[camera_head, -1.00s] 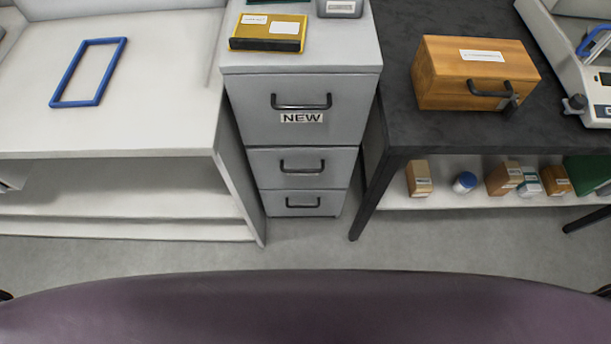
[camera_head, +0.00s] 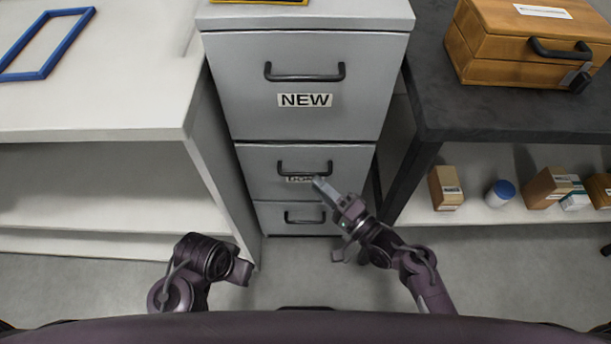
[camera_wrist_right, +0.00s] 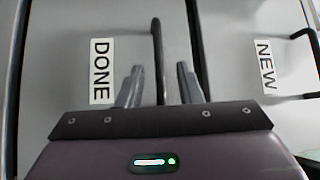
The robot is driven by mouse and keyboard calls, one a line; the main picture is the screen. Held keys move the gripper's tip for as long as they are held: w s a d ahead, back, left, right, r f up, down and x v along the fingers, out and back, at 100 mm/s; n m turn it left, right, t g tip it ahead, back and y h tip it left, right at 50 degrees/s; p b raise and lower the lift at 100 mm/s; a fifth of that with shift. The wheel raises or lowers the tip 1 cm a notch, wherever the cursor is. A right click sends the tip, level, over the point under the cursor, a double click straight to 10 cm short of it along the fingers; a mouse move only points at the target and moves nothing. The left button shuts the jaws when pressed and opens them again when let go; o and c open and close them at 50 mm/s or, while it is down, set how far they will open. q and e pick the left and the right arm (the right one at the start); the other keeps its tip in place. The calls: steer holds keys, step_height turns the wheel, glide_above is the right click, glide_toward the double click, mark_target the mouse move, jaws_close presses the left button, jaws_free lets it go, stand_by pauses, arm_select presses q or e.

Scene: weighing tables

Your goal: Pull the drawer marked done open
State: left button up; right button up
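The drawer marked DONE (camera_head: 262,180) is the middle drawer of a grey cabinet, and it is closed. Its dark bar handle (camera_head: 305,168) sits above the label, which my right gripper partly covers in the head view. In the right wrist view the DONE label (camera_wrist_right: 102,71) reads clearly. My right gripper (camera_head: 319,183) is in front of this drawer. In the wrist view its fingers (camera_wrist_right: 160,70) are open, one on each side of the handle bar (camera_wrist_right: 157,45), with gaps on both sides.
The top drawer marked NEW (camera_head: 305,110) and the bottom drawer (camera_head: 270,217) are closed. A white table (camera_head: 90,110) stands on the left and a dark table (camera_head: 500,112) on the right. The floor in front of the cabinet is clear except for my arms.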

mark_target(306, 173)
steer(key=x, duration=0.5)
steer(key=shift+w+a+b, duration=0.1)
steer(key=shift+w+b, duration=0.1)
steer(key=shift+b, duration=0.15)
steer(key=shift+f, duration=0.1)
jaws_close()
